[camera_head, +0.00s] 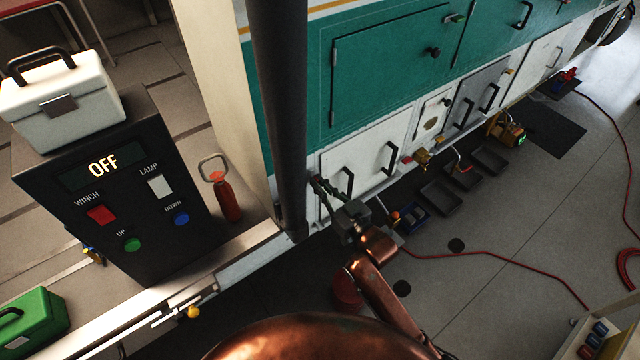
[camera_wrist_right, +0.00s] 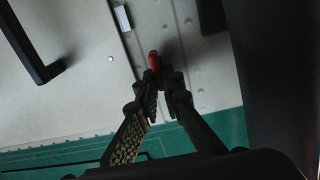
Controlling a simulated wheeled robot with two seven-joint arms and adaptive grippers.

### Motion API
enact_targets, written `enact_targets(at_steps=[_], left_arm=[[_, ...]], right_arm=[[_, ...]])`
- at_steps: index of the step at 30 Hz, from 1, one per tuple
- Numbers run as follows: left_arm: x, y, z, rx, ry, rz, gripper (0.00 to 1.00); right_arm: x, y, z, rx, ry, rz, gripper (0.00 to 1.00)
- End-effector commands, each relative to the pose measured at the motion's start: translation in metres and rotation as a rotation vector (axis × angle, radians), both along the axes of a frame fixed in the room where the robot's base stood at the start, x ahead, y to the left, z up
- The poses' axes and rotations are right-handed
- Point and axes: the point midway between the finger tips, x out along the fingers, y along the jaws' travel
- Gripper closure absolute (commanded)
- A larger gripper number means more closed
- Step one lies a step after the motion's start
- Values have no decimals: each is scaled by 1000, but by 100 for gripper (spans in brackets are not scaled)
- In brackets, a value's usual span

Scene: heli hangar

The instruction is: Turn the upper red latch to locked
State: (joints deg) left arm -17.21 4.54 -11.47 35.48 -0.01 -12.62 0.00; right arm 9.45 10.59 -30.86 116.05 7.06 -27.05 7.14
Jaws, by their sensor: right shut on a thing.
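A small red latch (camera_wrist_right: 155,62) on the pale panel shows between the fingertips in the right wrist view. My right gripper (camera_wrist_right: 160,84) is shut on it, with the fingers hiding its lower part. In the head view my right gripper (camera_head: 318,184) reaches the left edge of the white lower door (camera_head: 365,150), beside the dark post. There the latch is hidden or too small to make out. I cannot tell whether it stands at locked. My left gripper is in neither view.
A dark vertical post (camera_head: 280,110) stands just left of my right gripper. A black door handle (camera_head: 347,181) is close on its right. A control box (camera_head: 115,190) reading OFF and a red bottle (camera_head: 226,198) stand at left. A red hose (camera_head: 500,254) crosses the floor.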

Motion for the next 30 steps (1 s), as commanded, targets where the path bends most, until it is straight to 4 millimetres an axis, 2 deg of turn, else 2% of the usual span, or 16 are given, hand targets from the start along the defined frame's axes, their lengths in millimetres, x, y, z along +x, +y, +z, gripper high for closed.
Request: enact_targets(at_steps=[11,30], left_arm=[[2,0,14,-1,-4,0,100],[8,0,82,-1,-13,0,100]], right_arm=[[1,-1,2,68,52,-2,100],[5,-7,2,519,377,-3,100]])
